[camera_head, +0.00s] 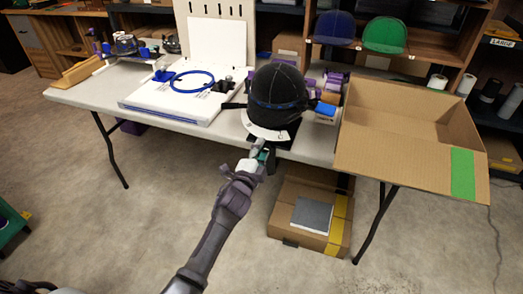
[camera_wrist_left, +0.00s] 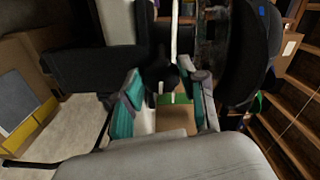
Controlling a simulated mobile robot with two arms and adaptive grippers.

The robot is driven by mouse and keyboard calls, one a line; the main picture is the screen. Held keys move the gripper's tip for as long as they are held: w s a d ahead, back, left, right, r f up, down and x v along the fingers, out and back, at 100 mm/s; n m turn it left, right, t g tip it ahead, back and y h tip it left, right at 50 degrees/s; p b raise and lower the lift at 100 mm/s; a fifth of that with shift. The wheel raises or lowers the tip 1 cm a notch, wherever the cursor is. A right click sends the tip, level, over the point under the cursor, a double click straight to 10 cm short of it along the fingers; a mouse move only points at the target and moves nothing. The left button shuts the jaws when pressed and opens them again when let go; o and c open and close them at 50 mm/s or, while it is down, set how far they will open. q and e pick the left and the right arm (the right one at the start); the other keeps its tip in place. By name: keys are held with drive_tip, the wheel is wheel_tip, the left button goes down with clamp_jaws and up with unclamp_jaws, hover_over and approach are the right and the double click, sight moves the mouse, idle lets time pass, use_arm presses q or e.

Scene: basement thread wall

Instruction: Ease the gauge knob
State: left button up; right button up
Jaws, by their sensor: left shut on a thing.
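A black cap (camera_head: 277,88) with a blue band sits on a stand at the table's front edge. A white curved gauge plate (camera_head: 264,131) shows under its front. My left gripper (camera_head: 262,157) is just in front of and below that plate. In the left wrist view its teal-padded fingers (camera_wrist_left: 168,88) stand either side of a small dark knob (camera_wrist_left: 172,76), shut on it. The cap's dark side (camera_wrist_left: 248,50) fills the right of that view. In the head view the knob is hidden by the gripper. My right gripper is out of view.
An open cardboard box (camera_head: 400,155) stands at the table's right end. A white board with a blue hoop (camera_head: 192,81) lies left of the cap. Another box (camera_head: 290,235) is on the floor under the table.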

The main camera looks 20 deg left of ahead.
use_arm(q)
drive_tip(key=o, duration=0.9)
drive_tip(key=shift+o, duration=1.2)
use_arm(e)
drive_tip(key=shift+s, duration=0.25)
use_arm(q)
drive_tip(key=s, duration=1.2)
drive_tip(key=shift+a, duration=0.2)
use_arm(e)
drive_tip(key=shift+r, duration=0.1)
